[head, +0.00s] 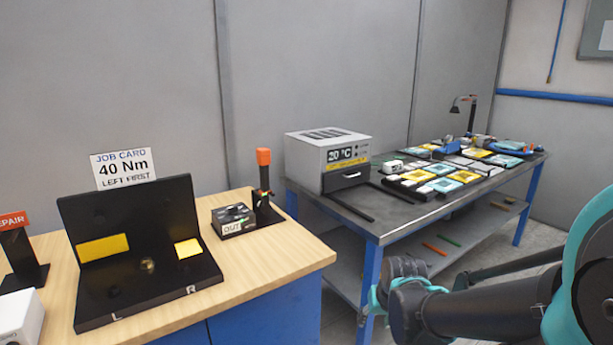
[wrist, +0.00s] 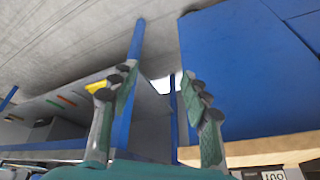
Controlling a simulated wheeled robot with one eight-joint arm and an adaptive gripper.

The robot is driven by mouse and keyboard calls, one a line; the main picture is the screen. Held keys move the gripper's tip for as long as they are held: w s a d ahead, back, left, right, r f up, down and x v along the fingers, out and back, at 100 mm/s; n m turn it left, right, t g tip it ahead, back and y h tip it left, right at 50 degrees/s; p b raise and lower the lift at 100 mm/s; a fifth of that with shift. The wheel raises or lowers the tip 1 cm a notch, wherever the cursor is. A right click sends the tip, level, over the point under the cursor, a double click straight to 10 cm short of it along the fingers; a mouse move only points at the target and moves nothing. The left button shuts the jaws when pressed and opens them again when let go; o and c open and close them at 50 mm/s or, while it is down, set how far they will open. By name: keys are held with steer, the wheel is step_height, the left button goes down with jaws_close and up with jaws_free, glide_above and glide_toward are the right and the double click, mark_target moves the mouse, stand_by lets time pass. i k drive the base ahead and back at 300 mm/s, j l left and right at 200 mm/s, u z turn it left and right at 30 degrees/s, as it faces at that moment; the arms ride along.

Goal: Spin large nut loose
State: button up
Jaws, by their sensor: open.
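A small brassy piece (head: 147,265), possibly the large nut, sits on the base of a black fixture (head: 150,298) marked L and R. It is too small to tell its shape or any thread. The fixture stands on the wooden bench at left in the head view. No nut shows in the wrist view.
A grey table (head: 400,228) at right carries a 20 °C box (head: 328,158) and several coloured trays.

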mark_target(147, 263)
steer(key=u, duration=1.45)
